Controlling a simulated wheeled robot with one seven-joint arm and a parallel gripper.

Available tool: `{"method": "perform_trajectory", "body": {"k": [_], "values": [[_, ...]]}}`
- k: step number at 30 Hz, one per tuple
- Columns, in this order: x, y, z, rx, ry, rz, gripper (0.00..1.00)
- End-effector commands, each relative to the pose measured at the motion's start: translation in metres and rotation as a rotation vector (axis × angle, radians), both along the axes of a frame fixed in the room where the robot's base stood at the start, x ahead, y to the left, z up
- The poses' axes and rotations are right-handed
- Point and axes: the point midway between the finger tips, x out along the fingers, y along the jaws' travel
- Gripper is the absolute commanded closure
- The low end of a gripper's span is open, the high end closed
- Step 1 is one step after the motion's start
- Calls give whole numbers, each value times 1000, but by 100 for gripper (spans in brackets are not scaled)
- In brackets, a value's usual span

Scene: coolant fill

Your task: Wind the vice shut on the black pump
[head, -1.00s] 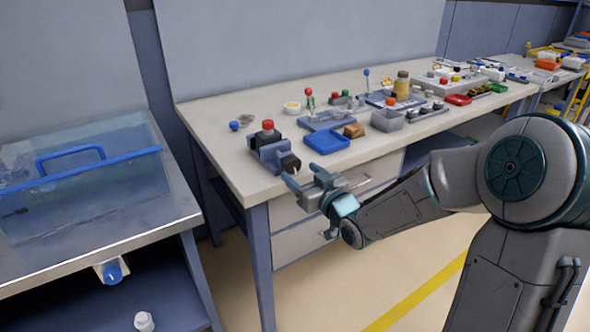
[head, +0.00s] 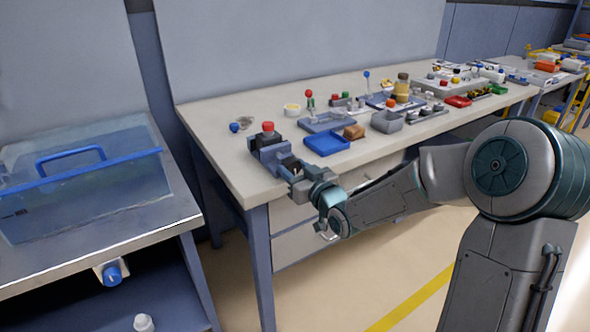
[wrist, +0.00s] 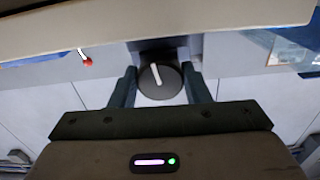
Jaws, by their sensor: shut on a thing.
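The blue-grey vice (head: 262,158) stands at the near left corner of the workbench. The black pump (head: 268,137) with a red top sits upright in the vice; the contact between jaws and pump is too small to make out. The vice's round black knob (wrist: 160,82) has a white mark on its face, tilted slightly from upright in the wrist view. My gripper (head: 294,172) is at the front of the vice, shut on this knob. In the wrist view its two fingers (wrist: 162,88) lie on either side of the knob. The pump is hidden there.
A blue tray (head: 327,143), a brown block (head: 354,132) and a grey bin (head: 387,121) lie right of the vice. A blue ball (head: 234,127) is behind it. A water tank (head: 90,190) stands on the left table. The bench's front left corner is clear.

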Motion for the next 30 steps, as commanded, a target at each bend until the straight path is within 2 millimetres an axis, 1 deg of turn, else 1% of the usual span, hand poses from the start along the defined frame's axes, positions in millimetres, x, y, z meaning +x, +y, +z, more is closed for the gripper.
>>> {"method": "perform_trajectory", "body": {"k": [5,13,14,15,16,26,30], "values": [[0,0,1,69,48,0,80],[0,0,0,76,52,0,80],[0,0,0,76,52,0,54],[0,0,0,76,52,0,43],[0,0,0,76,52,0,35],[-2,-1,0,75,52,0,35],[-12,-9,0,73,52,-3,35]]}}
